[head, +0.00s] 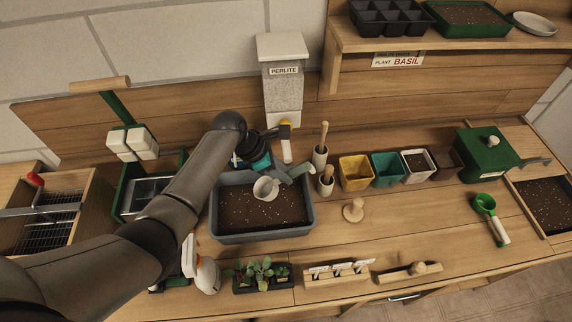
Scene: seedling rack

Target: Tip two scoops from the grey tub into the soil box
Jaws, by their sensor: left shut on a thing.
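The grey tub (216,219) stands at the middle of the bench with dark, speckled soil in it. My left gripper (281,168) is over its back edge, shut on a pale grey scoop (265,188). The scoop's round cup hangs over the soil; whether it touches the soil or holds any is unclear. My forearm hides the tub's left back corner. A wooden-framed soil box (548,206) with dark soil shows at the right edge, partly cut off. My right gripper is not in view.
A perlite dispenser (283,88) stands behind the tub. Wooden-handled tools, a yellow pot (355,173), other pots and a green lidded box (487,154) line the back right. A green scoop (487,207) lies before the soil box. Seedlings (261,270) and a label rack (338,271) stand in front.

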